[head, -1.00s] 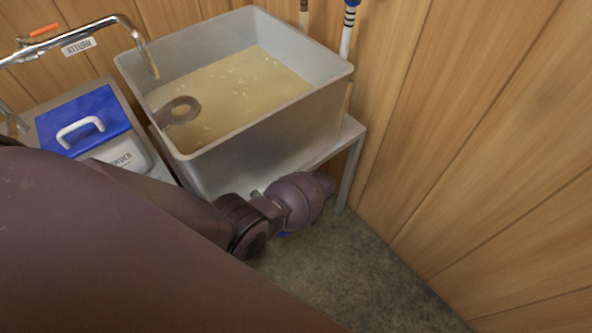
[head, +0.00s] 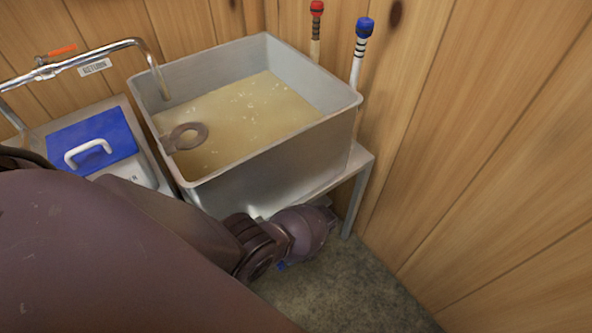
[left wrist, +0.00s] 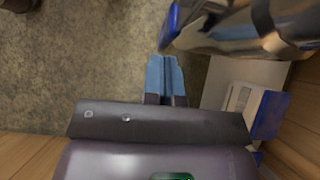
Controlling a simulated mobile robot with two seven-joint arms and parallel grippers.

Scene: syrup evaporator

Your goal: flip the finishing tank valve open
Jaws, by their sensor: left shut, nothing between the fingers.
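The finishing tank (head: 290,168) is an open grey metal box of amber liquid on a metal stand. No valve shows clearly in the head view; my left arm crosses in front of the tank's lower front. My left gripper (left wrist: 165,62) shows in the left wrist view, with blue fingers shut and empty. Just beyond the fingertips is a blurred metal fitting with a blue part (left wrist: 173,22), which looks like the valve and its handle. I cannot tell whether they touch. In the head view the left fingers are hidden or too small to tell. My right gripper is not in view.
A return pipe (head: 105,52) with an orange handle (head: 62,50) bends into the tank. A blue-lidded box (head: 90,142) stands left of it. Red-topped (head: 316,8) and blue-topped (head: 364,27) sticks stand behind. A wooden wall (head: 480,150) closes the right; the floor (head: 345,285) is bare.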

